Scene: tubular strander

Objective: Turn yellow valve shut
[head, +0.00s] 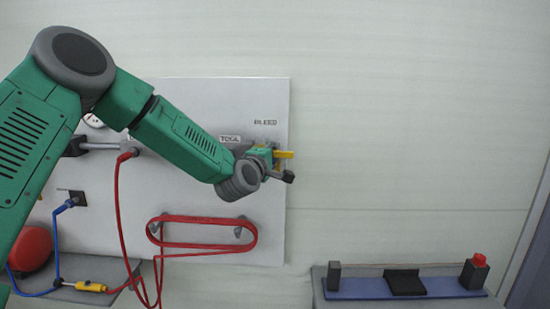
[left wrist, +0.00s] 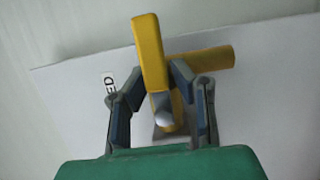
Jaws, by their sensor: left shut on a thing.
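The yellow valve (head: 284,154) sits near the right edge of the pale wall panel, below the BLEED label. In the head view only a short yellow part shows past my left gripper (head: 283,168), which hides the rest. In the left wrist view, the yellow handle (left wrist: 149,50) stands nearly upright between the fingers of my left gripper (left wrist: 156,77), which is shut on it. A second yellow bar (left wrist: 205,61) extends to the right behind the handle. A round grey pivot shows at its lower end. My right gripper is in neither view.
A red hose (head: 205,246) loops on panel hooks below my left arm. A blue hose and a yellow-handled tool (head: 90,286) lie at lower left. A ledge (head: 360,289) at lower right holds dark blocks and a red-topped piece. The wall right of the panel is clear.

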